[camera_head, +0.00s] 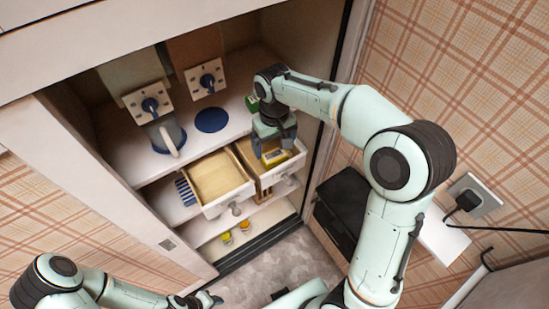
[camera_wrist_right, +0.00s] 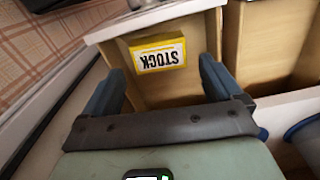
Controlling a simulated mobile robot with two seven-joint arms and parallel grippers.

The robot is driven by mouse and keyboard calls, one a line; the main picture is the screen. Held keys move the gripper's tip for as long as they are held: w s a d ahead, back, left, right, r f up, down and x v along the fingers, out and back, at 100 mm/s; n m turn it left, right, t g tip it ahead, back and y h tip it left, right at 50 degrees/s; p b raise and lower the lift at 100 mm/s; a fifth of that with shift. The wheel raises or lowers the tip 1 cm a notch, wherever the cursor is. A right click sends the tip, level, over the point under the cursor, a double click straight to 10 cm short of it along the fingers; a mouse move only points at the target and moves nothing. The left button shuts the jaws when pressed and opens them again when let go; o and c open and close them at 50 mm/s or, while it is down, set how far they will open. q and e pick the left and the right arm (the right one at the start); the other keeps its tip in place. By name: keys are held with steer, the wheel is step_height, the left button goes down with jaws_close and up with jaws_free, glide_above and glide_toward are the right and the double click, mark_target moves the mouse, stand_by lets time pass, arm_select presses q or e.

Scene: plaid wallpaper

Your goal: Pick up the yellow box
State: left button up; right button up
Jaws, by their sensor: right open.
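The yellow box (camera_wrist_right: 158,53), labelled STOCK, lies in the open right-hand drawer (camera_wrist_right: 190,88). In the head view the yellow box (camera_head: 274,157) shows just below my right gripper (camera_head: 270,146), partly covered by it. In the wrist view my right gripper (camera_wrist_right: 160,80) is open, with its two blue-grey fingers spread to either side. The box shows beyond the fingertips, between their lines, and nothing is held. My left gripper (camera_head: 203,300) is low at the bottom of the head view, far from the drawers; its jaws are too small to read.
A second open drawer (camera_head: 215,180) stands left of the box's drawer and looks empty. Above are a shelf with a blue disc (camera_head: 211,120), a jug (camera_head: 166,136) and a green box (camera_head: 252,103). Small yellow items (camera_head: 236,231) sit on the lower shelf. The cabinet's side wall is close right.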

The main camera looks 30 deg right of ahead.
mark_target(274, 155)
step_height(274, 155, down, 5)
steer(key=c, duration=0.8)
steer(key=shift+c, duration=0.2)
